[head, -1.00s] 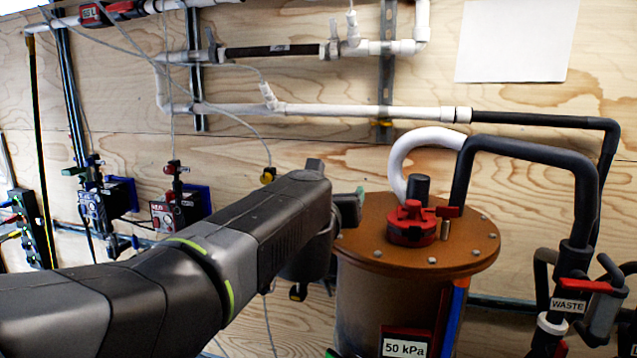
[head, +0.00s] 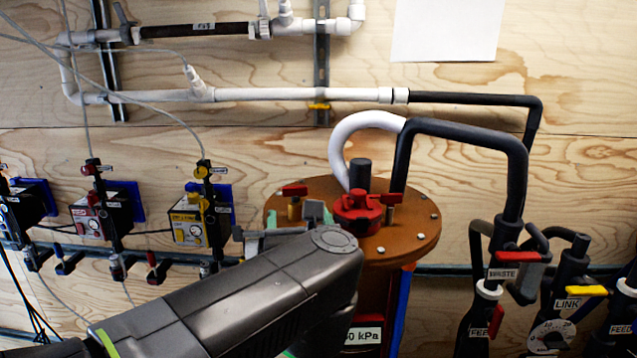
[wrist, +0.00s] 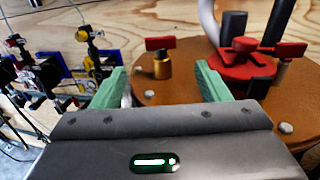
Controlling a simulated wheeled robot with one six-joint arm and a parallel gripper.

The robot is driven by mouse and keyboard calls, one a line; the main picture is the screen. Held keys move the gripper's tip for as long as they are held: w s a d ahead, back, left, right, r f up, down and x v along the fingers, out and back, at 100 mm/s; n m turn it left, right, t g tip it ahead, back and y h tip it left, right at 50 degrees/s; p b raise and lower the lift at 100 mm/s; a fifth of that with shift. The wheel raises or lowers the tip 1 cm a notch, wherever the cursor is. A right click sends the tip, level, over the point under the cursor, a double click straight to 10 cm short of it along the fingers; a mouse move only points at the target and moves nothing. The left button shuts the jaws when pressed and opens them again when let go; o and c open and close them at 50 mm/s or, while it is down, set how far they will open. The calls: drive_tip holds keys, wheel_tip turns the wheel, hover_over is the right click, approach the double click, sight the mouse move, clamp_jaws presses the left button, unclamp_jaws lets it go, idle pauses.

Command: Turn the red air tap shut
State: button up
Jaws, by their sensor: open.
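A small brass tap with a red bar handle (head: 294,190) stands on the left of the brown vessel's round lid (head: 415,241). In the wrist view the brass tap (wrist: 161,62) is upright ahead, its red handle lying crosswise. A second red handle (head: 391,198) shows beside the red cap on the lid; I cannot tell from labels which one is the air tap. My gripper (head: 279,224) is open just in front of the lid's left side. In the wrist view its green fingers (wrist: 160,86) stand either side of the brass tap's line, apart from it and empty.
A red cap (head: 358,212) and a black hose (head: 462,128) rise from the lid close to the right. Red-handled WASTE (head: 515,257) and yellow-handled LINK (head: 587,291) valves stand farther right. A yellow instrument box (head: 187,228) hangs on the wall at left.

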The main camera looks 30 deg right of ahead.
sight(295, 193)
drive_tip(key=x, duration=1.3)
drive_tip(key=shift+w+d+p, duration=0.15)
drive_tip(key=shift+w+p, duration=0.15)
drive_tip(key=shift+p, duration=0.05)
drive_tip(key=c, duration=1)
drive_tip(key=shift+f+b, duration=0.1)
drive_tip(key=shift+b, duration=0.25)
